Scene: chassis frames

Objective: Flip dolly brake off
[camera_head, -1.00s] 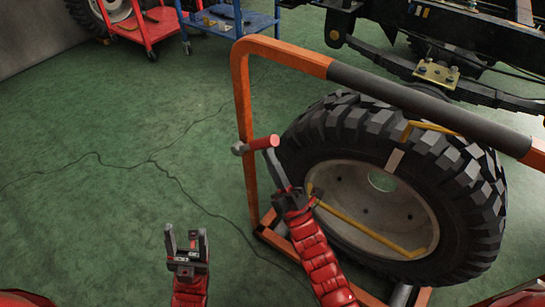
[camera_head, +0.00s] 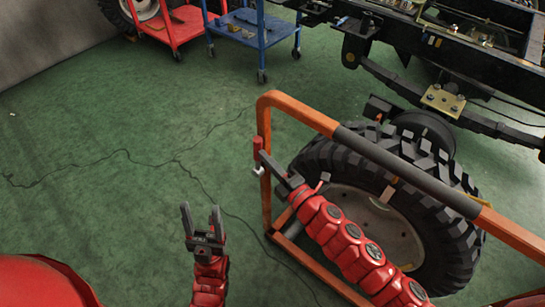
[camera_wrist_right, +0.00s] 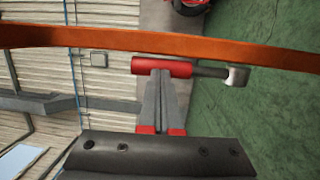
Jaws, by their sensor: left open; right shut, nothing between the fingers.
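The dolly is an orange tube frame (camera_head: 266,180) with a dark padded top bar, standing around a large tyre (camera_head: 440,180). The brake lever has a red grip (camera_head: 257,148) and a grey end, beside the frame's left upright. In the head view the red grip points up. In the right wrist view the red grip (camera_wrist_right: 160,67) lies across the fingertips, with its grey rod running right to a silver end. My right gripper (camera_head: 268,165) is shut and empty at the lever; I cannot tell whether it touches. My left gripper (camera_head: 202,212) is open and empty, away to the lower left.
A red cart (camera_head: 180,28) and a blue cart (camera_head: 250,30) stand at the back. A black vehicle chassis (camera_head: 440,70) is at the upper right, behind the tyre. The green floor on the left is clear apart from thin dark lines.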

